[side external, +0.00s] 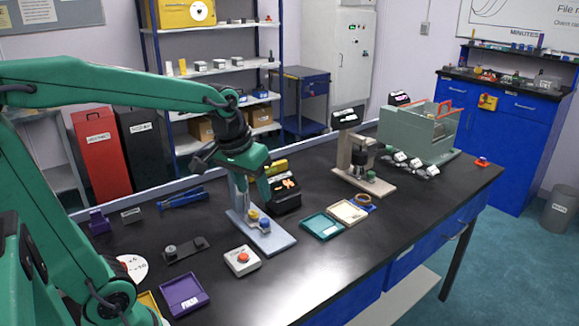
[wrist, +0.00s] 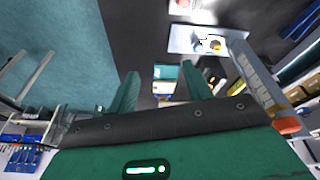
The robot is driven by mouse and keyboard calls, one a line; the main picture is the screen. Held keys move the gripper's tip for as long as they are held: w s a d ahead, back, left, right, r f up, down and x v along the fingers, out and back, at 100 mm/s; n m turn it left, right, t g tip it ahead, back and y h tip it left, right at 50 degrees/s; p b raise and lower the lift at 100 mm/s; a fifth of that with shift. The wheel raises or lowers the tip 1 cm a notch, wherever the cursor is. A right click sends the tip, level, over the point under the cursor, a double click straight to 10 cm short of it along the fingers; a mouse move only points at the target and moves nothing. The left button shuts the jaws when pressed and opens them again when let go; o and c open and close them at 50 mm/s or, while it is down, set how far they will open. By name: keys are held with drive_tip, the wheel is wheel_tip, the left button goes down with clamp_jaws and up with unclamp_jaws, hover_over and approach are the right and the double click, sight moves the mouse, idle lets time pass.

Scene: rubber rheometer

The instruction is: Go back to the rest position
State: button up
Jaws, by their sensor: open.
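My gripper (side external: 262,182) hangs over the bench, in front of the small press stand with a blue-grey base (side external: 262,238). In the wrist view both green fingers of my gripper (wrist: 159,72) are apart, with nothing between them. The stand also shows in the wrist view (wrist: 182,40), at the top right, with a yellow part on it. In the side view the arm hides part of the stand's upper end. I cannot tell the exact gap between my gripper and the stand.
A white box with a red button (side external: 242,260) sits in front of the stand. A teal tray (side external: 321,226) and a cream tray (side external: 348,212) lie to its right. A purple tray (side external: 183,293) is near the front edge. A beige press (side external: 362,178) stands farther right.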

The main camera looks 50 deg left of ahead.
drive_tip(key=s+d+m+t, duration=0.2)
drive_tip(key=s+d, duration=0.3)
drive_tip(key=s, duration=0.4)
drive_tip(key=shift+s+d+r+m+h, duration=0.2)
drive_tip(key=shift+s+m+h, duration=0.1)
drive_tip(key=shift+m, duration=0.5)
